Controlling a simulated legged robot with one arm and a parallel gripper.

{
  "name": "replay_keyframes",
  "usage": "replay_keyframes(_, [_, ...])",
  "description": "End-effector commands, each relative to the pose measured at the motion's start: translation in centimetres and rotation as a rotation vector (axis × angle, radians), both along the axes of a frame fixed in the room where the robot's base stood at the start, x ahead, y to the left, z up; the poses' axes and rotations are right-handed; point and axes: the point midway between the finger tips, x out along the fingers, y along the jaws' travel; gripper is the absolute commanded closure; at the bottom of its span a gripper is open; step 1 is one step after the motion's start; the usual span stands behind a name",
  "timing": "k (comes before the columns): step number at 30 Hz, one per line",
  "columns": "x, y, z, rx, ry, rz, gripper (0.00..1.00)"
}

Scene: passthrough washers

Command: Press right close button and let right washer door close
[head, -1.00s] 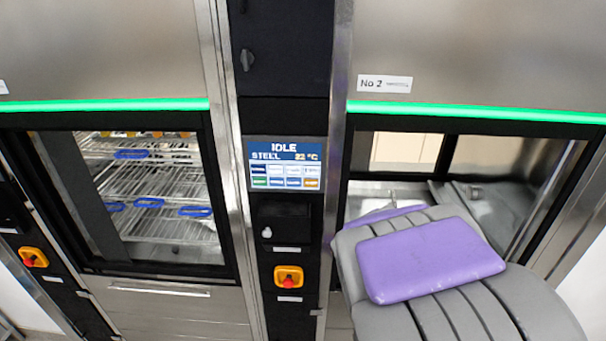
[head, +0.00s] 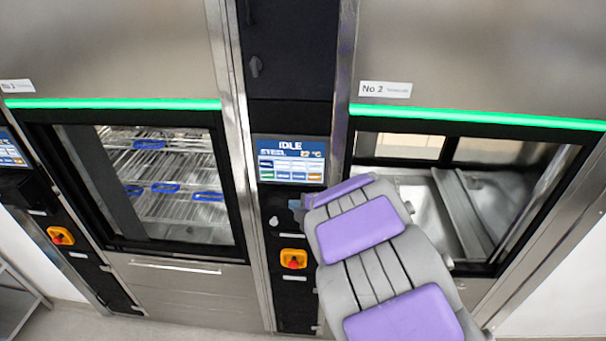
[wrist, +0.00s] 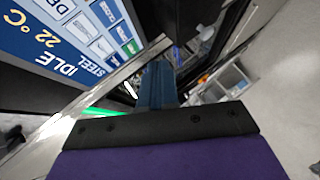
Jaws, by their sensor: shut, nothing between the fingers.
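The right washer (head: 480,62), labelled No 2, has a green light bar, and its doorway (head: 485,215) shows the metal chamber inside. I see no door panel across it. The control screen (head: 290,160) left of that doorway reads IDLE, STEEL and 22 °C above small coloured buttons. In the wrist view the screen (wrist: 60,40) fills the upper left, with a green button (wrist: 131,47) near its edge. My gripper (head: 299,204) is shut and empty, just below the screen's lower right in the head view. Its blue-grey fingers (wrist: 157,86) point past the screen's edge; contact is not visible.
The left washer's window (head: 165,185) shows wire racks with blue parts. A yellow and red emergency stop (head: 293,259) sits below the screen, close to my arm. A metal post (head: 343,90) runs between screen and right doorway. Floor shows at the lower left.

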Motion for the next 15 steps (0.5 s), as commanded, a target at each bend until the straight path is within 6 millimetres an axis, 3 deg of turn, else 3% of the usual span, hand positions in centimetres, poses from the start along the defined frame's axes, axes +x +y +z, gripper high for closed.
replay_keyframes(10, [0.1,0.4,-0.1,-0.002,0.0,0.001,1.0])
replay_keyframes(15, [1.1,0.3,-0.1,-0.001,0.003,0.0,1.0])
